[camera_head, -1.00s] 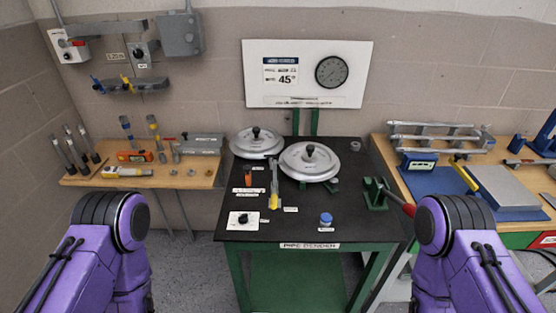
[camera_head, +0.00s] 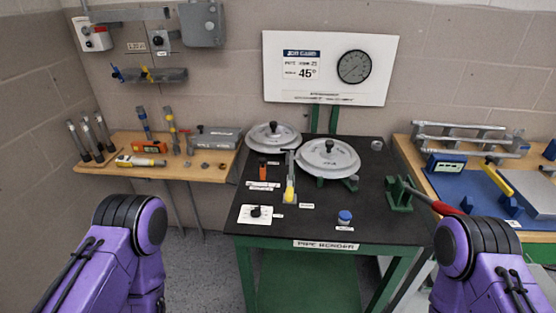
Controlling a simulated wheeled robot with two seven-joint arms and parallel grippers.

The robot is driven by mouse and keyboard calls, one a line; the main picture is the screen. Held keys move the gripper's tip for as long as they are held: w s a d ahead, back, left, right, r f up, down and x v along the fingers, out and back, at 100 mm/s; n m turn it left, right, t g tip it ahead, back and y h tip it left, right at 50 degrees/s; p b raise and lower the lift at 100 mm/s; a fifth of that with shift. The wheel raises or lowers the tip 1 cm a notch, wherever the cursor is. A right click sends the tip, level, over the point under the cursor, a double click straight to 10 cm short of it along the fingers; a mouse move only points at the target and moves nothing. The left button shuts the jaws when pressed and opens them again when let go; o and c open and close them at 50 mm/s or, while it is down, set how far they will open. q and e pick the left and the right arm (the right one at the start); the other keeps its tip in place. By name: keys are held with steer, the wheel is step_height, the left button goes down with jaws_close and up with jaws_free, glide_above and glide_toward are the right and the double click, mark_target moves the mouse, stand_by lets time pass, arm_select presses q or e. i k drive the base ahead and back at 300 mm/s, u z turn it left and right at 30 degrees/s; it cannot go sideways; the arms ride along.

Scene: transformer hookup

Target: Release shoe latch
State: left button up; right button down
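The pipe bender bench (camera_head: 390,235) stands ahead with a black top and a sign reading PIPE BENDER. Two round silver bending shoes (camera_head: 345,160) (camera_head: 262,137) with black knobs sit at its back. A grey lever with a yellow end (camera_head: 290,190) stands in front of them. A small orange part (camera_head: 262,166) is left of the lever. The small labels are unreadable, so I cannot tell which part is the shoe latch. Purple links of both my arms show at the lower corners. Neither gripper is in view.
A black knob on a white plate (camera_head: 255,214) and a blue button (camera_head: 345,216) are near the bench front. A green bracket with a red handle (camera_head: 405,194) is at the right edge. Wooden side benches (camera_head: 180,168) carry tools. A gauge board (camera_head: 330,85) is behind.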

mark_target(287, 151)
steer(key=u, duration=2.05)
steer(key=k, duration=0.4)
steer(key=z, duration=1.2)
